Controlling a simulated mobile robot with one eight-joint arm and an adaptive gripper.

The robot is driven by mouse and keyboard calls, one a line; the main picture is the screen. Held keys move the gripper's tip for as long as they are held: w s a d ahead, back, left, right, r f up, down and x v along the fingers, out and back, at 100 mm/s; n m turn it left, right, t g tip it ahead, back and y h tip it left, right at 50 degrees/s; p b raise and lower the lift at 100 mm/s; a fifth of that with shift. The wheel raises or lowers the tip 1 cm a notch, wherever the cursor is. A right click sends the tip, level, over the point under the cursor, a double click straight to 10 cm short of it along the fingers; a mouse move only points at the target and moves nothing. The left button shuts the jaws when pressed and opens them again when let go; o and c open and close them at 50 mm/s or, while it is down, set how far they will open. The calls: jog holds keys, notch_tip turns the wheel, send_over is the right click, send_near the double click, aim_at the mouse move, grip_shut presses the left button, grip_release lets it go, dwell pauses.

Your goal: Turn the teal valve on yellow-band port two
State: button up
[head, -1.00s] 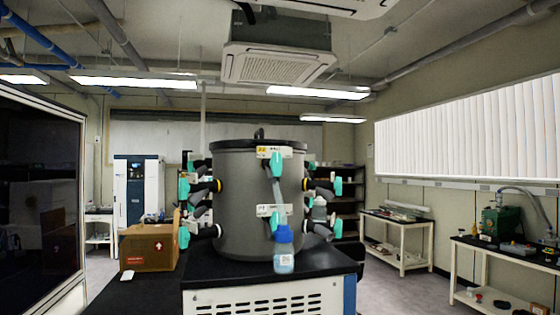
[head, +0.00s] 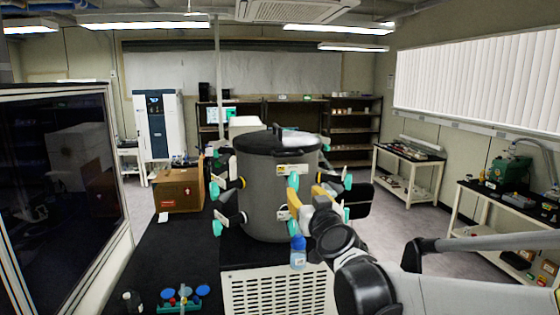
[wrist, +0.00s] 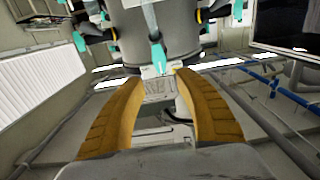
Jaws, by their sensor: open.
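The freeze dryer's grey drum (head: 262,205) stands on the black bench with teal valves around it. An upper front teal valve (head: 293,182) hangs beneath a white label with a yellow patch (head: 283,169); the label's text is too small to read. A left port with a yellow ring (head: 242,182) has its own teal valve (head: 214,190). My gripper (head: 318,194) is open at the drum's front right, its ochre fingers beside the front valve. In the wrist view, my gripper (wrist: 157,80) has a teal valve (wrist: 157,55) just beyond its fingertips, apparently not gripped.
A blue-capped bottle (head: 298,256) stands before the drum, below my gripper. A cardboard box (head: 179,190) sits to the left. A rack with blue-topped items (head: 184,298) is at the front left.

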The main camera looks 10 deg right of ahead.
aim_at(295, 180)
jog(key=w+p, duration=0.1)
jog(key=w, duration=1)
jog(key=shift+p, duration=0.3)
jog(key=shift+s, duration=0.1)
grip_shut()
